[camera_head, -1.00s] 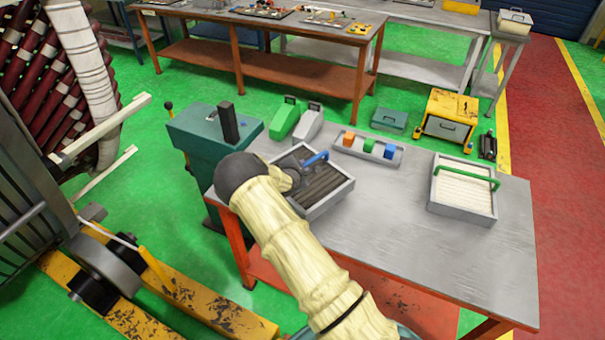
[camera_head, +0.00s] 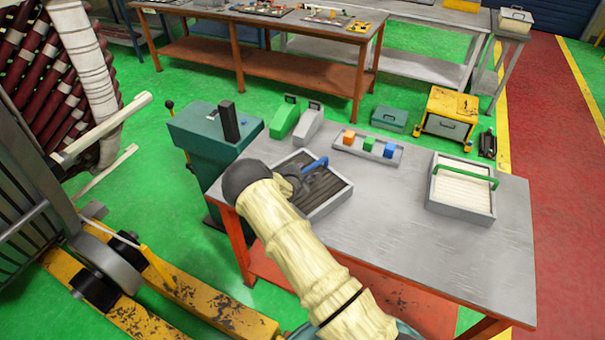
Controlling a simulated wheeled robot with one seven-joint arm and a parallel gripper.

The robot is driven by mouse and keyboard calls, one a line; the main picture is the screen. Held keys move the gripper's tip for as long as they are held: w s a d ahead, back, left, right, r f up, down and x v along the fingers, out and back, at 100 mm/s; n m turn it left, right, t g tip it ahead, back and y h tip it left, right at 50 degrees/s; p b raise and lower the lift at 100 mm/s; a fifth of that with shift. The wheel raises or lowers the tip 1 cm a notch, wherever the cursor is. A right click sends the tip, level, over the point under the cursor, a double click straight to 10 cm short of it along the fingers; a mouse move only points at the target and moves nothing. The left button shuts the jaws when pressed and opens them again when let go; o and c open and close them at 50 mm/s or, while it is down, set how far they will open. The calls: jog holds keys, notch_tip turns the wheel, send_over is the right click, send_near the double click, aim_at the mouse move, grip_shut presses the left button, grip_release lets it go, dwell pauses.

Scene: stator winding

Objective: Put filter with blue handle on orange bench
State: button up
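The filter with the blue handle (camera_head: 330,192) is a grey tray with dark ribbed filling, on the near grey-topped table with orange legs. Its blue handle (camera_head: 316,164) shows just beyond my gripper (camera_head: 304,182). My gripper is over the left part of this filter, at the handle. The fingers are dark and partly hidden by my pale-covered arm, so I cannot see whether they are closed on the handle. An orange bench (camera_head: 262,62) with a brown-orange frame and lower shelf stands at the back, its top holding flat trays and small parts.
A filter with a green handle (camera_head: 459,204) and white filling lies at the table's right. A small tray with coloured blocks (camera_head: 369,147) and green and grey wedge-shaped boxes (camera_head: 286,118) stand along the far edge. Green floor (camera_head: 320,108) lies between table and bench.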

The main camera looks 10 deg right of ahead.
jog(key=shift+r, duration=0.2)
jog(key=b+v, duration=0.3)
jog(key=v, duration=0.9)
jog(key=s+d+r+m+g+y, duration=0.2)
jog(key=s+r+m, duration=0.3)
jog(key=s, duration=0.5)
jog(key=s+d+r+m+g+y, duration=0.2)
jog(key=s+r+m, duration=0.3)
jog(key=s+m, duration=0.3)
jog(key=s+d+r+m+g+y, duration=0.1)
jog(key=s+r+m+g, duration=0.3)
jog(key=s+m, duration=0.3)
jog(key=s+r, duration=0.1)
jog(key=s, duration=0.4)
jog(key=shift+d+y, duration=0.4)
